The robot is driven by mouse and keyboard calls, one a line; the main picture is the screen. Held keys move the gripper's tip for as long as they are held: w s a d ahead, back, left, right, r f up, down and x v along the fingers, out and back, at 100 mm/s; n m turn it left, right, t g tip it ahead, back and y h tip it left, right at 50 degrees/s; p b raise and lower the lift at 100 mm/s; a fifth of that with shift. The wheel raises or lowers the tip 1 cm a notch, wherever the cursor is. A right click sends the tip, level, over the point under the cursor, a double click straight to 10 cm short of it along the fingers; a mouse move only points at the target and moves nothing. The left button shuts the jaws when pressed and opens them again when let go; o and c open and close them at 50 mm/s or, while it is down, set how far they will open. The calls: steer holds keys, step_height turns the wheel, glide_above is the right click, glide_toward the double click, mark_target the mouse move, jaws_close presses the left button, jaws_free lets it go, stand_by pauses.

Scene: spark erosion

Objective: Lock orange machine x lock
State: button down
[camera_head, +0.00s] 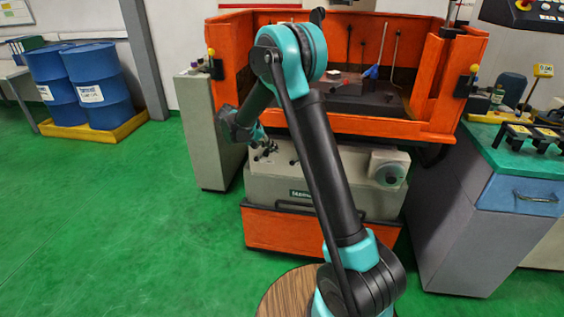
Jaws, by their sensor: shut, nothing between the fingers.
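The orange machine (440,88) stands ahead of me, with an open orange tank above a light grey base (345,195). Small dark levers (293,161) show on the upper left of the base front. I cannot tell from here which one is the x lock, or how it is set. My gripper (268,151) is small in the view, at the left of the base front, close to the levers. Its fingers are shut and hold nothing. Whether they touch a lever cannot be made out. My arm hides part of the machine's middle.
A round handwheel (389,170) sits at the right of the base. A grey cabinet (207,130) stands left of the machine. A workbench with a green top (512,160) is at the right. Blue drums (98,85) stand far left. The green floor at the left is clear.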

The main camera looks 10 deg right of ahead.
steer(key=shift+h, duration=0.5)
steer(key=w+a, duration=0.1)
steer(key=a+f, duration=0.1)
steer(key=a, duration=0.1)
steer(key=w+a, duration=0.1)
steer(key=shift+w+a+f, duration=0.3)
steer(key=shift+w, duration=0.05)
steer(key=x, duration=1.4)
steer(key=shift+w+r, duration=0.1)
steer(key=shift+w, duration=0.15)
